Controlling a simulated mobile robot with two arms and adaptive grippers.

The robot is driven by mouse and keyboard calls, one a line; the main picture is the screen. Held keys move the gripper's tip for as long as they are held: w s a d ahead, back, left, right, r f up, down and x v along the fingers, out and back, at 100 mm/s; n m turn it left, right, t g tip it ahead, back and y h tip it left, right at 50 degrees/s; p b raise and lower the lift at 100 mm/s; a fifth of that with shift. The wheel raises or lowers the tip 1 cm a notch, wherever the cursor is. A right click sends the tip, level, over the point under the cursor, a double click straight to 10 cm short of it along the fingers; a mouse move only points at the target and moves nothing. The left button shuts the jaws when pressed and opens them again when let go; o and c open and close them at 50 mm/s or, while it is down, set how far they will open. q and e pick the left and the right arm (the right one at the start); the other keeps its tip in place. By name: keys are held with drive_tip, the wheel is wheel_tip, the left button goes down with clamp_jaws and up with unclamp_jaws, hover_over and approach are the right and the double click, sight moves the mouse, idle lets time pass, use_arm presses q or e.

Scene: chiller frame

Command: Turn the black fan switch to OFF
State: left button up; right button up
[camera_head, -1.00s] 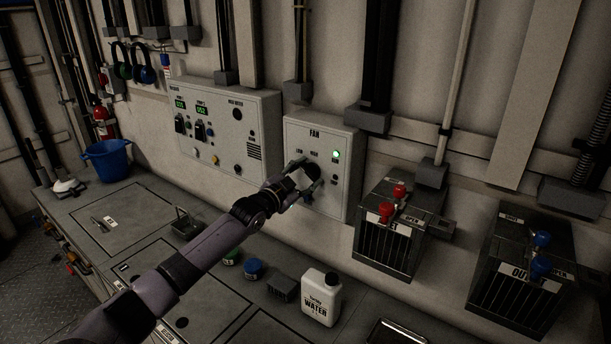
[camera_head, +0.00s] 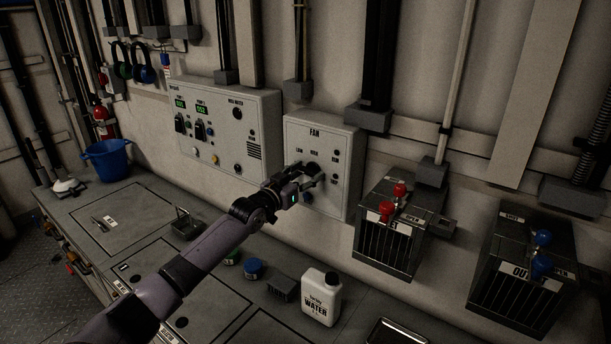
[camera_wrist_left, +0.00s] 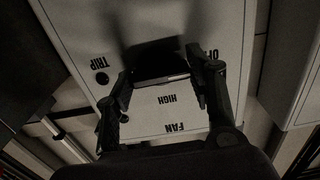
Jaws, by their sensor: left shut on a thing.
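The grey fan box (camera_head: 345,165) is on the wall, with FAN at its top and position labels below. Its black switch (camera_head: 311,167) is largely hidden by my left gripper (camera_head: 310,177) in the head view. In the left wrist view the switch (camera_wrist_left: 158,52) is a dark, shadowed block between the fingers of my left gripper (camera_wrist_left: 160,74), which are shut on it. The labels OFF, HIGH, TRIP and FAN show upside down there; OFF is partly covered. The lamp (camera_head: 336,153) on the box is dark. My right gripper is out of view.
A control panel (camera_head: 226,130) with green displays is left of the fan box. Two dark units with red (camera_head: 399,190) and blue (camera_head: 542,238) handles stand to the right. A white water bottle (camera_head: 320,297) and a blue cap (camera_head: 253,268) are on the bench below.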

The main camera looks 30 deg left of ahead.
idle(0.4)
use_arm(q)
drive_tip(key=o, duration=1.2)
drive_tip(key=shift+c, duration=0.2)
drive_tip(key=shift+s+f, duration=0.1)
drive_tip(key=shift+s, duration=0.2)
drive_tip(key=s+a, duration=0.1)
drive_tip(key=s, duration=1)
drive_tip(key=shift+s+a, duration=0.15)
drive_tip(key=shift+a, duration=0.2)
